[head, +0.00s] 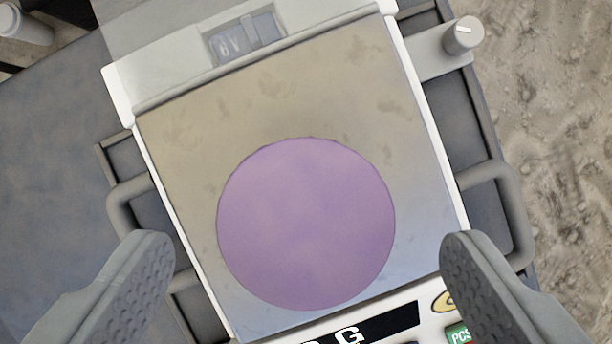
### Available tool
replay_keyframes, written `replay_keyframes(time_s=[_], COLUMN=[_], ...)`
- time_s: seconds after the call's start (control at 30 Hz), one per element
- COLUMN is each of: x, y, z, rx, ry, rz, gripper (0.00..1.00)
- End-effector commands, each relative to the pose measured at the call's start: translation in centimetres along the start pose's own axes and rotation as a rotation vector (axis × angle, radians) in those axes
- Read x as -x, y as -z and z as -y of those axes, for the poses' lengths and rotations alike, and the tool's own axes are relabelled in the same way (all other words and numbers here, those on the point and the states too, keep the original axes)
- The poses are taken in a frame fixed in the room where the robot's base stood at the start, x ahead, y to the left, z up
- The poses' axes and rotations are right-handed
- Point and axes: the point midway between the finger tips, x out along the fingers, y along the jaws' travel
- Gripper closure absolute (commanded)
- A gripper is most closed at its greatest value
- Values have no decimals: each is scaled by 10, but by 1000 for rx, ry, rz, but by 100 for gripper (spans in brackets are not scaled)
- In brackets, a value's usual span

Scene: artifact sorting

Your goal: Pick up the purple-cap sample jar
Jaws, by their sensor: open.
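The purple-cap sample jar (305,224) shows from straight above as a large round purple lid; its body is hidden under the cap. It stands on the metal plate of a weighing scale (370,85). My gripper (308,250) is open, with one grey finger at the lower left and the other at the lower right. The fingers are apart from the cap, with a gap on each side, and nothing is between them in contact. How far above the cap they are I cannot tell.
The scale has a display and buttons at its front edge (375,325) and a knob (463,36) at the upper right. A grey tray frame with handles (500,200) surrounds it. A white cylindrical thing (25,22) is at the upper left. Sandy ground (560,150) lies right.

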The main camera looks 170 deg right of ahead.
Motion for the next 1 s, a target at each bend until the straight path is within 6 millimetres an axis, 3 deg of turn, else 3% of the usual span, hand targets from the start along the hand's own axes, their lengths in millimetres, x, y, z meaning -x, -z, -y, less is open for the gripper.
replay_keyframes(time_s=[0.3, 0.57, 0.83, 1.0], x=[-38, -41, -41, -41], y=[0, 0, 0, 0], z=[0, 0, 0, 0], rx=[0, 0, -1, -1], ry=[1, 0, 0, 0], rz=[2, 0, 1, 1], gripper=[17, 17, 66, 67])
